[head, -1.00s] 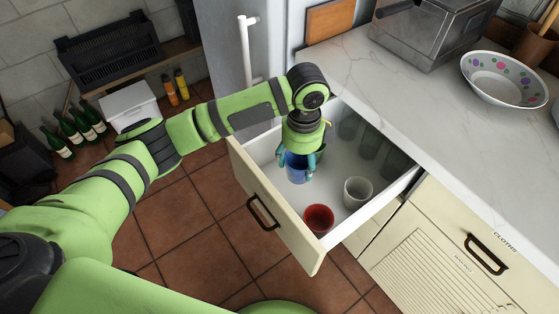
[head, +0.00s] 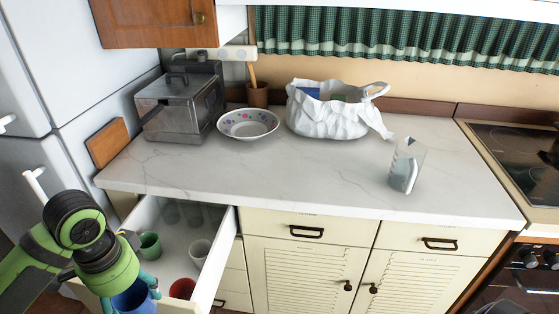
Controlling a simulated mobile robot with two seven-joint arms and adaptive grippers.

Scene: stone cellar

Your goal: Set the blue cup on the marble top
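The blue cup (head: 131,299) is at the lower left of the head view, partly cut off by the bottom edge. My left gripper (head: 131,290) points down with its teal fingers on both sides of the cup, shut on it. The cup appears raised over the front part of the open drawer, though its exact height is hard to tell. The marble top (head: 290,180) is a white veined counter to the right of and above the drawer. My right gripper is not in view.
The open drawer (head: 226,262) holds a green cup (head: 149,246), a white cup (head: 199,254), a red cup (head: 182,290) and several glasses. The counter bears a metal box (head: 176,108), a dotted bowl (head: 248,124), a white bag (head: 326,118) and a carton-like jug (head: 406,166). Its middle front is clear.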

